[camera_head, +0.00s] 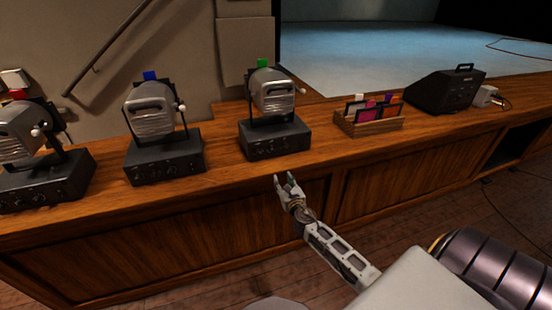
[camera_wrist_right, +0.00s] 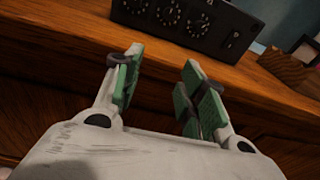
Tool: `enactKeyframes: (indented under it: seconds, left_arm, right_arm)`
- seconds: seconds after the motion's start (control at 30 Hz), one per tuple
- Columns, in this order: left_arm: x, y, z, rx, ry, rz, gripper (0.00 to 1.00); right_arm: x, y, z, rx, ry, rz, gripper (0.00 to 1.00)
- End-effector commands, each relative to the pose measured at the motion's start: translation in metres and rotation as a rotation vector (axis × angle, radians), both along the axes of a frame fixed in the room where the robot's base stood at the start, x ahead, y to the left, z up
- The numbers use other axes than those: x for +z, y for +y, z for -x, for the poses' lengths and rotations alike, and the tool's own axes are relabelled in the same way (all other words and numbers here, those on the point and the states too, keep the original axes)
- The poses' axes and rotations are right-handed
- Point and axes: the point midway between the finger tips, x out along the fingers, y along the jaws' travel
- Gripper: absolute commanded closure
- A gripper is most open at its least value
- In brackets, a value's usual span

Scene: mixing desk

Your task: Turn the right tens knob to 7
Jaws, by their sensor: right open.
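Three black control boxes with silver lamps on top stand in a row on the wooden desk: a left one (camera_head: 45,185), a middle one (camera_head: 165,160) and a right one with a green tag (camera_head: 275,138). Each has small knobs on its front face. My right gripper (camera_head: 287,179) is open and empty, in front of the desk's front edge and below the right box. In the right wrist view its green-padded fingers (camera_wrist_right: 163,78) are apart, with a box front (camera_wrist_right: 190,22) beyond them. Several round dials show there; their numbers are too small to read. My left gripper is not in view.
A wooden tray (camera_head: 372,127) of coloured cards stands to the right of the boxes. A black case (camera_head: 445,92) and a small grey box (camera_head: 486,96) stand farther right. A strip of desk in front of the right box is clear.

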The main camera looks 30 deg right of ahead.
Motion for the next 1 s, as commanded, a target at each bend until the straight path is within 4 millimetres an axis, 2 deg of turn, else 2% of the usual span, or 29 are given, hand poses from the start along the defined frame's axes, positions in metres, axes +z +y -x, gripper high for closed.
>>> enactKeyframes:
  seconds: [0.03,0.1,0.2,0.67,1.0]
  left_arm:
    - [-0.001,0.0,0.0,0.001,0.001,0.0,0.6]
    - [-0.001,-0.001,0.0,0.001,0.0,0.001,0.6]
    - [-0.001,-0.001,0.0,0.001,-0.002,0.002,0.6]
    - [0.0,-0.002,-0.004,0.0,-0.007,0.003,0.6]
    - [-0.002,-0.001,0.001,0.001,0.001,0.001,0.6]
  right_arm:
    - [0.016,0.001,-0.002,0.006,-0.016,0.054,0.59]
    - [0.03,0.001,-0.004,0.008,-0.029,0.11,0.59]
    - [0.042,0.002,-0.005,0.011,-0.039,0.154,0.59]
    - [0.044,0.002,-0.006,0.012,-0.041,0.161,0.59]
    - [0.044,-0.002,-0.022,0.012,-0.041,0.161,0.59]
